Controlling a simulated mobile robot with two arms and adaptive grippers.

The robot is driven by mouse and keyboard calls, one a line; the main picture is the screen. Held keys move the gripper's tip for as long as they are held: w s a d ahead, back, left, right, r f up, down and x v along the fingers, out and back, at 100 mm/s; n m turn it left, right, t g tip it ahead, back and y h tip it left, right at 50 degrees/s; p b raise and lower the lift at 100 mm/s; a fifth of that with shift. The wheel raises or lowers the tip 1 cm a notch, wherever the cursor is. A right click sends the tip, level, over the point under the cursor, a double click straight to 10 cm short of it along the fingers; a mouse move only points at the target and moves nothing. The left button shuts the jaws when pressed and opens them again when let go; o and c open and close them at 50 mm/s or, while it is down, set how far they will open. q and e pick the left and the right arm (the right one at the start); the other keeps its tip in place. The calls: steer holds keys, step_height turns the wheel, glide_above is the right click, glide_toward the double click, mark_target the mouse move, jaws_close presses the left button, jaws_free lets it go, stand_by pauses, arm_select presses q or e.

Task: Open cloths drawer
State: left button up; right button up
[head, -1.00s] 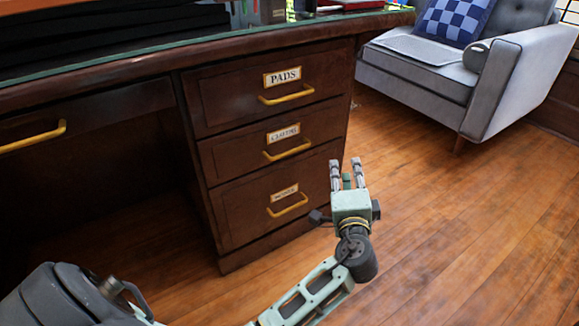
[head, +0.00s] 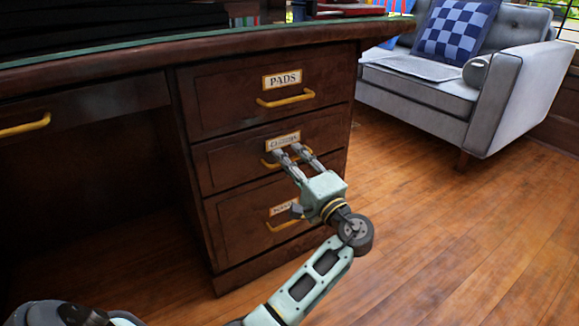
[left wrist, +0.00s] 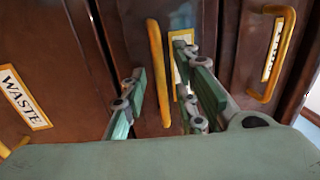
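The cloths drawer (head: 225,165) is the middle of three dark wood drawers in the desk and looks closed. Its yellow bar handle (left wrist: 155,75) stands between the two fingers of my left gripper (left wrist: 163,72) in the left wrist view, with a gap to each finger. The left gripper is open. In the head view its fingertips (head: 293,153) are at the handle and cover part of it. The drawer's label (head: 283,141) shows just above the fingertips in the head view; it is partly hidden in the wrist view. My right gripper is not in view.
The pads drawer (head: 217,98) is above and the waste drawer (head: 235,214) below, both closed with yellow handles. Another desk drawer (head: 100,105) is at the left. Wood floor (head: 430,245) is clear to the right, before a grey armchair (head: 497,105).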

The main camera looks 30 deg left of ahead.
arm_select(q)
steer(key=shift+w+a+r, duration=0.1)
steer(key=shift+a, duration=0.15)
steer(key=shift+c, duration=0.2)
jaws_close()
stand_by(0.3)
